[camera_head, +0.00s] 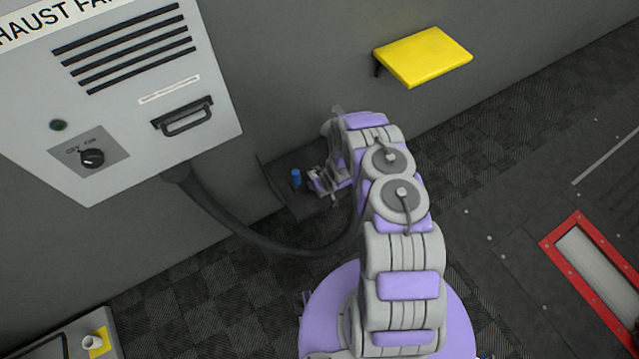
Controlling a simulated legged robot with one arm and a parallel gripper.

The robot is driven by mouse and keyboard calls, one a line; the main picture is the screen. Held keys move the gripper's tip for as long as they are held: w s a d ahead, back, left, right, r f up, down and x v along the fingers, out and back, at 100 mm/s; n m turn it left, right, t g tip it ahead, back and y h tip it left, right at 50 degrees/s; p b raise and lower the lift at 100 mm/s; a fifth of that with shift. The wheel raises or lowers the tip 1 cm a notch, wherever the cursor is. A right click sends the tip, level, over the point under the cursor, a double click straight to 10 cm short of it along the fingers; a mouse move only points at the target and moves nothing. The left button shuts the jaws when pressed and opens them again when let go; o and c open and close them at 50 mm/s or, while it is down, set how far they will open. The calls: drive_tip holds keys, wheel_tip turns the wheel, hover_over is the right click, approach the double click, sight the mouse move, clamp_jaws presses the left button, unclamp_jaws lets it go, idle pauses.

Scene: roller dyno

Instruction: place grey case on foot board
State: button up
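My arm reaches away from me toward the wall, with my gripper (322,186) low near the floor at its far end. The gripper is small and partly hidden by my own arm, so I cannot tell whether it is open or shut. A dark flat panel (292,203) lies under and beside the gripper at the foot of the wall; it may be the foot board, but I cannot be sure. I cannot make out a grey case; my arm hides part of that area.
A small blue cylinder (296,178) stands just left of my gripper. A yellow shelf (424,56) juts from the wall. A grey exhaust fan cabinet (112,95) with a thick black hose (235,232) is at left. A red-framed roller slot (598,275) lies at right.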

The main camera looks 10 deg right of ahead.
drive_tip(key=shift+w+a, duration=0.1)
drive_tip(key=shift+a, duration=0.45)
drive_tip(key=shift+c, duration=0.6)
drive_tip(key=shift+d, duration=0.35)
drive_tip(key=c, duration=0.7)
drive_tip(key=shift+c, duration=1)
drive_tip(key=shift+a, duration=0.1)
drive_tip(key=shift+a, duration=0.1)
